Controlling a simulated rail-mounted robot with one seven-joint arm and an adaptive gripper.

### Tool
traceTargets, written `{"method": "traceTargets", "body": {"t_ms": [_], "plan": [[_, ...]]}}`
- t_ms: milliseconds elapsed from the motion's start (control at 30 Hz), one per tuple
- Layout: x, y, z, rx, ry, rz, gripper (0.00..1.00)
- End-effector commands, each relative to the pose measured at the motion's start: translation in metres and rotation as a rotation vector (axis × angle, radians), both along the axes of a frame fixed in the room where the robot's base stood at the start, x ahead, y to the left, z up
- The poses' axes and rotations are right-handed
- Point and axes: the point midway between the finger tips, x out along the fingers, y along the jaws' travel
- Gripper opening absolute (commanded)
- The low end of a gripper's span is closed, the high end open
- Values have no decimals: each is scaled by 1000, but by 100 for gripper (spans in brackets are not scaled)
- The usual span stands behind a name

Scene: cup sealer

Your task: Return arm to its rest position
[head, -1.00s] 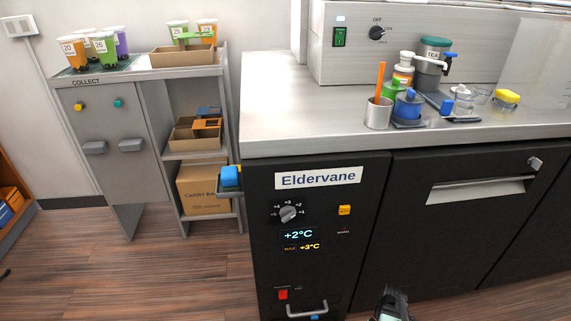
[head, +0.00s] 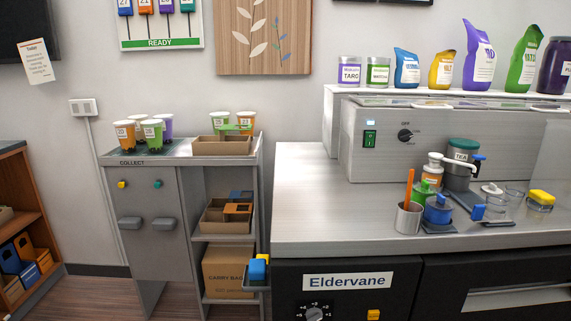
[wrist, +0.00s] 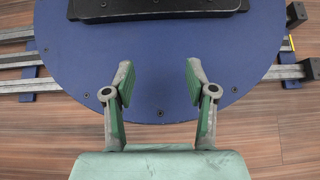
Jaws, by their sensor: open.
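My gripper (wrist: 158,85) shows only in the wrist view. Its two green-lined fingers stand apart with nothing between them. It points down over my own round blue base, with the rail and wood floor around it. My arm and gripper are not in the head view now.
A steel counter (head: 310,190) with a cup of utensils (head: 408,218), bottles and a yellow-topped item (head: 541,198) stands at right above black Eldervane units (head: 347,283). A grey collect stand (head: 172,210) with several filled cups is at left. Wood floor (head: 100,293) lies open at lower left.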

Motion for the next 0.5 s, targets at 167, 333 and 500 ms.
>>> {"method": "traceTargets", "body": {"t_ms": [167, 333, 500], "plan": [[7, -1, 40, 0, -63, 1, 56], [17, -1, 78, -1, -146, 3, 56], [29, -2, 111, -2, -229, 5, 56]]}}
